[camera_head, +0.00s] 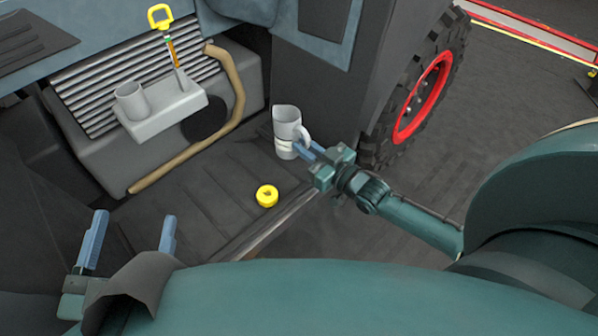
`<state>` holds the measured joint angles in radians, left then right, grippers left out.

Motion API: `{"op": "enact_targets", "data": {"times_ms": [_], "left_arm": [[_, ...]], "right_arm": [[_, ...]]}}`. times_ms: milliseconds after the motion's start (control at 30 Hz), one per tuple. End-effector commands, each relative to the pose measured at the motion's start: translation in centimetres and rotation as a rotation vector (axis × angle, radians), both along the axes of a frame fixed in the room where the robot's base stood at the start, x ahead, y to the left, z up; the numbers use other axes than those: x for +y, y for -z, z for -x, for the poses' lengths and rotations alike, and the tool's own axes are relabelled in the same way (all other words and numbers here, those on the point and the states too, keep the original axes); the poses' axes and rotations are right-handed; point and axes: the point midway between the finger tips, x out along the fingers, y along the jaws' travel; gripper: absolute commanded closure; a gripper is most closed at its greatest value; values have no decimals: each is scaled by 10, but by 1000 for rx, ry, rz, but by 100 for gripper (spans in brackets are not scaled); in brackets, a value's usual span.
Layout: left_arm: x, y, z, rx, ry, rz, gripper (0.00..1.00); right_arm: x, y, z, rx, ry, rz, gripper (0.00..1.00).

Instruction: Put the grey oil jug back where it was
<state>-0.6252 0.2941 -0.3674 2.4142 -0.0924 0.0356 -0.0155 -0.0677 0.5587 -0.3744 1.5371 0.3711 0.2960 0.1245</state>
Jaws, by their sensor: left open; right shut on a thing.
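The grey oil jug (286,118) is upright at the right end of the dark ledge (215,190), beside the dark upright panel. My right gripper (303,150) is shut on the jug, at its handle side; the fingers hide part of it. I cannot tell whether the jug's base touches the ledge. My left gripper (130,238) is open and empty at the lower left, well apart from the jug.
A yellow cap (266,196) lies on the ledge. A grey block (165,108) with a filler neck (131,100) and a yellow-handled dipstick (160,18) stands at the back left, near a tan hose (236,80). A red-rimmed wheel (422,97) is at right.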

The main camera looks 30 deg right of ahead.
Motion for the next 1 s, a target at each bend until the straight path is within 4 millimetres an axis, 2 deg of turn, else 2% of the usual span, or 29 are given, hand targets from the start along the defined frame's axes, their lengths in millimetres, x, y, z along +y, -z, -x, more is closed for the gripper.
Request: {"op": "enact_targets", "data": {"times_ms": [33, 100, 300, 400, 533, 633, 967, 1000], "left_arm": [[-1, 5, 0, -3, 6, 14, 27], [-2, 5, 0, -3, 13, 30, 27], [-3, 3, 0, 0, 25, 53, 27], [-4, 6, 0, 0, 33, 67, 27], [-3, -9, -6, -107, 40, 57, 27], [-2, -15, -7, -133, 41, 55, 27], [-2, -17, -8, -152, 41, 54, 27], [-2, -19, -8, -154, 41, 54, 27]], "right_arm": [[0, 14, -1, -2, 1, -1, 100], [0, 24, -1, -3, 1, -1, 100], [1, 37, 0, -2, 0, -1, 100], [1, 49, 0, -2, 0, -1, 100], [1, 68, -1, -2, 0, -1, 100], [1, 69, -1, -4, 0, 0, 100], [1, 73, 0, -3, 0, -1, 100], [1, 72, 0, -1, 0, 0, 83]]}}
